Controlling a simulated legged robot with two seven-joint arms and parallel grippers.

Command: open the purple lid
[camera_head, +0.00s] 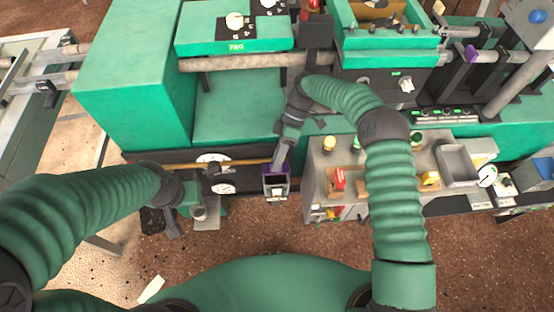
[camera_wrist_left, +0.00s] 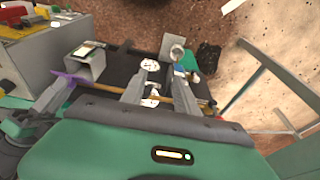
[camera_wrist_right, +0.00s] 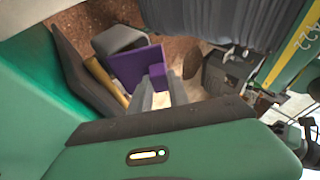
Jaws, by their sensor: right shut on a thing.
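The purple lid (camera_head: 268,169) is at the top of a small grey box (camera_head: 277,188) on the front of the green machine. In the head view the box's dark opening shows, with the lid raised along its far side. My right gripper (camera_head: 279,162) is shut on the lid's purple tab. In the right wrist view the lid (camera_wrist_right: 125,68) stands as a flat panel, with the tab between my right fingertips (camera_wrist_right: 154,75) and the grey box behind it. My left gripper (camera_wrist_left: 158,85) is open and empty, low on the left near a metal cup (camera_wrist_left: 172,48).
A grey workbench (camera_head: 318,158) with coloured bottles and a red item stands right of the box. A brown rod (camera_head: 240,162) and dials (camera_head: 222,188) lie to its left. Brown floor (camera_head: 245,228) is clear in front.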

